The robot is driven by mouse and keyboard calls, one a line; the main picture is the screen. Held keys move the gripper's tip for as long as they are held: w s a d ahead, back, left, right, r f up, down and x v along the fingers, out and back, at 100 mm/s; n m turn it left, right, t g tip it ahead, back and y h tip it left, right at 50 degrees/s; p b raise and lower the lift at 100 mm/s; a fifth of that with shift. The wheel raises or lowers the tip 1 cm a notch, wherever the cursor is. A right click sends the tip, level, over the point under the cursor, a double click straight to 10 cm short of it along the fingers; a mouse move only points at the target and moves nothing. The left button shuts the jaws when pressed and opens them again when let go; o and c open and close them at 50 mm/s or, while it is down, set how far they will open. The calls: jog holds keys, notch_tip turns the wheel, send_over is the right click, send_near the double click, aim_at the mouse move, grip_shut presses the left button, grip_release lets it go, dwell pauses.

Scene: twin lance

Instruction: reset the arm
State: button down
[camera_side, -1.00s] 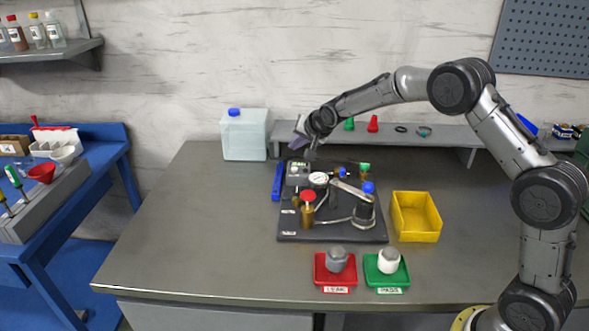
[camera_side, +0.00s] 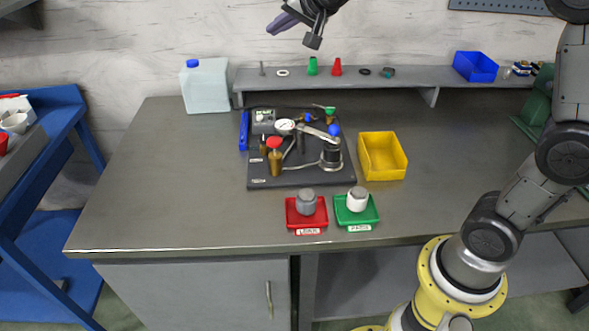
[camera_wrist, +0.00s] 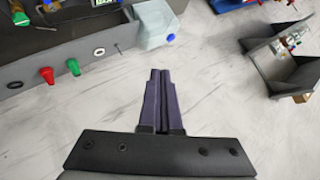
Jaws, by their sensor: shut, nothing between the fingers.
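My gripper (camera_side: 284,22) is high up near the top edge of the side view, in front of the wall and above the back shelf. In the wrist view its two dark purple fingers (camera_wrist: 160,95) lie together, shut, with nothing between them. It is well clear of the bench and touches nothing visible. Much of my arm is cut off by the top of the side view.
A black board with a gauge and valves (camera_side: 258,178) lies on the bench. A yellow bin (camera_side: 400,160), red tray (camera_side: 292,217), green tray (camera_side: 370,215) and translucent jug (camera_side: 207,90) stand around it. The back shelf (camera_side: 420,78) holds small parts and a blue bin (camera_side: 475,66).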

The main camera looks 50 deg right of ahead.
jog(key=s+a+n+g, duration=0.1)
jog(key=s+n, duration=0.1)
jog(key=s, duration=0.9)
jog(key=s+a+n, duration=0.2)
jog(key=s, duration=0.9)
jog(key=s+f+n+g+y, duration=0.1)
jog(key=s+f+n+g, duration=0.3)
jog(key=s+f, duration=0.7)
jog(key=shift+s+a+f+n+g, duration=0.4)
jog(key=shift+s+n, duration=0.4)
jog(key=shift+s, duration=0.35)
